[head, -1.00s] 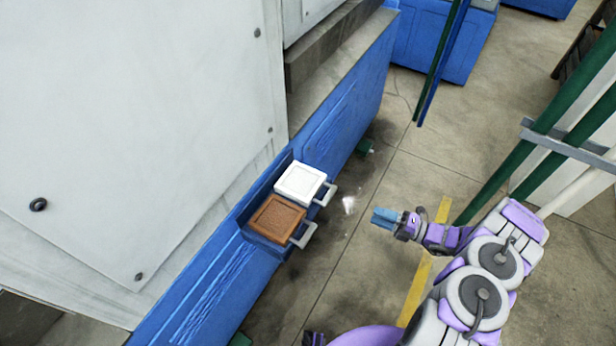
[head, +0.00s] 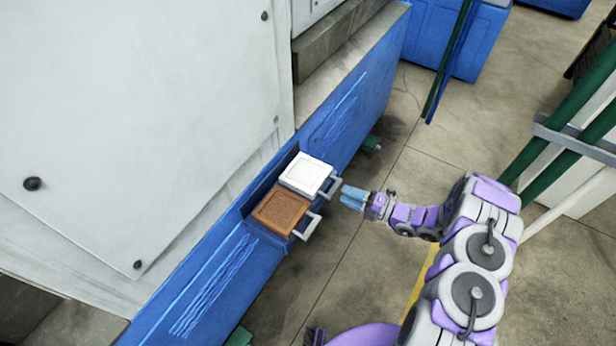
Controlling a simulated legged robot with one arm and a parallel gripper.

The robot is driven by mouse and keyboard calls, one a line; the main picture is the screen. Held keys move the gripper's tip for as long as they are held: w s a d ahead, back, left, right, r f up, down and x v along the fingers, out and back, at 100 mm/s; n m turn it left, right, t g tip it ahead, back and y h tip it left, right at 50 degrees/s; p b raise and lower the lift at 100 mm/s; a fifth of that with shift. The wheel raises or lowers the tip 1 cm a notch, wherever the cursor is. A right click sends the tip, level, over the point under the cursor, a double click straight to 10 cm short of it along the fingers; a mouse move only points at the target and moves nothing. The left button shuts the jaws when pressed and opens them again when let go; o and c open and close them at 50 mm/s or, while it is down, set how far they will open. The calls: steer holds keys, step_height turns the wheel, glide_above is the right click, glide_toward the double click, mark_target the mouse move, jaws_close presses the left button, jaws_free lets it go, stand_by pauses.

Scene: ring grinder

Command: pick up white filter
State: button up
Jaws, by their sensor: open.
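The white filter (head: 305,174) is a square block with a pale handle (head: 331,187) on its right side. It sits in a blue recessed holder (head: 262,186) on the side of the blue machine base. My gripper (head: 347,196) has light blue fingers and is just right of the white filter's handle, pointing left toward it. The gap between fingers and handle is too small to judge, and the gripper holds nothing that I can see.
A brown filter (head: 281,212) with its own pale handle (head: 308,226) sits beside the white one, nearer the bottom. The grey machine housing (head: 140,120) rises at left. Green posts (head: 565,125) stand at right. The concrete floor (head: 345,275) below the filters is clear.

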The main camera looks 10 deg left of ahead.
mark_target(337, 190)
steer(key=b+x, duration=0.1)
steer(key=x, duration=0.3)
steer(key=shift+w+a+f, duration=0.2)
steer(key=shift+a, duration=0.1)
steer(key=shift+d, duration=0.2)
steer(key=c, duration=0.6)
jaws_close()
